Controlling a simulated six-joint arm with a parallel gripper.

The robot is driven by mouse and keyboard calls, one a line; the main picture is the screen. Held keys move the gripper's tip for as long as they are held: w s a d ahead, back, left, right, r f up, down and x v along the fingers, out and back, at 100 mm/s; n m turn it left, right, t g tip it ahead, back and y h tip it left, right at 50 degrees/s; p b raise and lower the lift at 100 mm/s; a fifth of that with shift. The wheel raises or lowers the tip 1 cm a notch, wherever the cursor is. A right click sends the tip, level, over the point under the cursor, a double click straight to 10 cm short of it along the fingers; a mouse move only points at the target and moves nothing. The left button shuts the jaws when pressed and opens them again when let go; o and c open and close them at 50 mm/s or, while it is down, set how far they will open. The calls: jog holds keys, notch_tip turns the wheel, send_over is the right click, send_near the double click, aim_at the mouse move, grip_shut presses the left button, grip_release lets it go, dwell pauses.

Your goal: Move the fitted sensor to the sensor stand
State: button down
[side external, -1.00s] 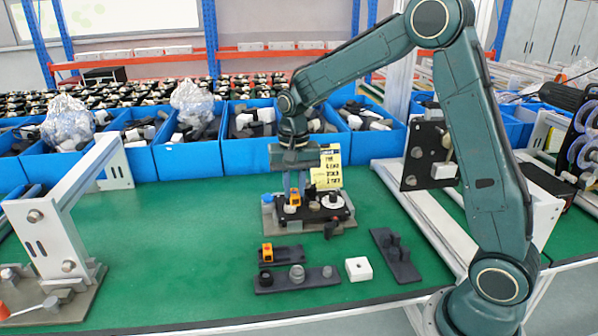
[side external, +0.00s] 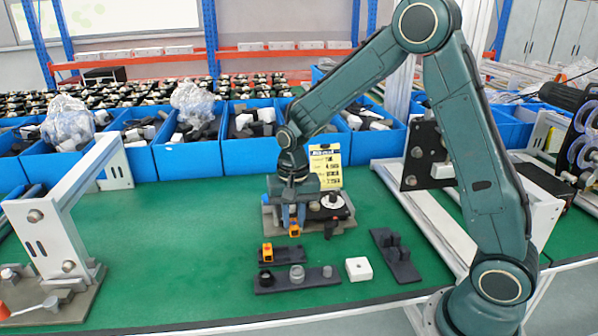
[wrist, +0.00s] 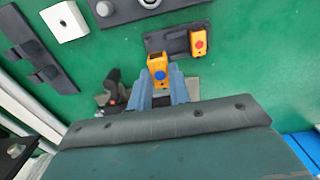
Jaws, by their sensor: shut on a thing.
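An orange sensor (side external: 295,230) is held between the fingers of my gripper (side external: 293,217). In the wrist view this sensor (wrist: 157,66) shows a blue round face, and my fingers (wrist: 160,88) are shut on it. It is in front of the fixture plate (side external: 268,222) and appears to be above the green mat. The dark sensor stand (side external: 289,254) lies nearer the camera, with a second orange sensor (side external: 267,252) on its left end. In the wrist view the stand (wrist: 157,41) is just beyond my fingers, and the second sensor (wrist: 200,42) has a red round face.
A dark tray with round parts (side external: 318,277), a white block (side external: 358,269) and another dark rack (side external: 397,257) lie around the stand. A yellow sign (side external: 326,168) stands behind the fixture. Blue bins (side external: 188,155) line the back.

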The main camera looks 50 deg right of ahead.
aim_at(294, 235)
jog(key=shift+f, duration=0.2)
jog(key=shift+f, duration=1.65)
jog(key=shift+f, duration=0.25)
jog(key=shift+f, duration=0.5)
jog(key=shift+f, duration=0.85)
dwell(1.2)
jog(key=c, duration=1.2)
grip_release()
jog(key=shift+c, duration=0.2)
jog(key=shift+r, duration=0.1)
notch_tip(294, 235, up, 14)
jog(key=shift+f, duration=0.15)
